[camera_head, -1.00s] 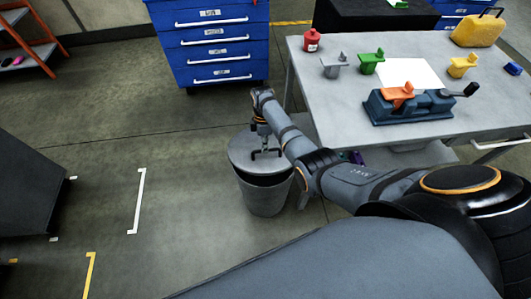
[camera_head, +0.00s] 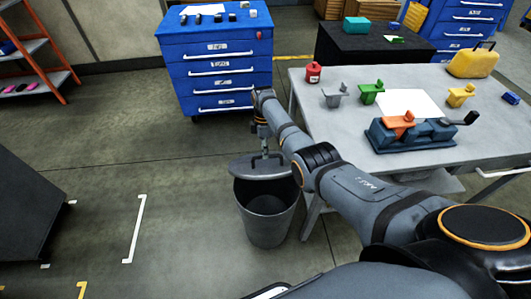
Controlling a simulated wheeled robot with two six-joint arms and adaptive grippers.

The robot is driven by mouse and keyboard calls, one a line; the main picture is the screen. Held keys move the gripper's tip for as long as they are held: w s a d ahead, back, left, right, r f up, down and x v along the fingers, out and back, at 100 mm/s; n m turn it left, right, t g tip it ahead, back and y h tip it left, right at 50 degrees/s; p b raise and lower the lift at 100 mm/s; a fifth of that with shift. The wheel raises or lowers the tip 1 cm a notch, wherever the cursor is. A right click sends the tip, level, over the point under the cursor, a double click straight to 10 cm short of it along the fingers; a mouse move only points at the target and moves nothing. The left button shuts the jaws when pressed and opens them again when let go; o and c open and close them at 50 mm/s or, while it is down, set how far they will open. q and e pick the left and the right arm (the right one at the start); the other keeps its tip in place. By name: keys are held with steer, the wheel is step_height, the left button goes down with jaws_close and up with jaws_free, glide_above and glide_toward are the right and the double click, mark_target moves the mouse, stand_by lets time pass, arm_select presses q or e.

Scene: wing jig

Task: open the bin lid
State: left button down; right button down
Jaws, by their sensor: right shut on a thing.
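The grey round bin (camera_head: 267,226) stands on the floor beside the table's left end. Its grey lid (camera_head: 250,170) is raised above the rim and off to the far left side, so the dark inside of the bin shows. My right gripper (camera_head: 264,155) is above the lid, shut on the dark lid handle (camera_head: 270,160). The gripper's fingertips are small and partly hidden by the arm. My left gripper is not in view.
The grey table (camera_head: 330,124) with a vise (camera_head: 415,135), colored fixtures and a red can (camera_head: 313,72) stands to the right. A blue drawer cabinet (camera_head: 217,70) stands behind the bin.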

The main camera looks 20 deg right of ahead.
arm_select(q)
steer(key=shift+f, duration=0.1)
arm_select(e)
steer(key=shift+w+d+f, duration=0.15)
steer(key=shift+d+f, duration=0.05)
steer(key=shift+f, duration=0.1)
steer(key=c, duration=1.7)
jaws_free()
steer(key=shift+o, duration=1.3)
steer(key=shift+w+f, duration=0.3)
steer(key=shift+o, duration=0.3)
steer(key=shift+w+f, duration=0.1)
steer(key=shift+w, duration=0.15)
steer(key=shift+s+r, duration=0.15)
steer(key=shift+r, duration=0.05)
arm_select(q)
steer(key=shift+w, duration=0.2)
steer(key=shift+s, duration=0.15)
arm_select(e)
step_height(320, 180, up, 12)
steer(key=w, duration=0.2)
steer(key=shift+d, duration=0.25)
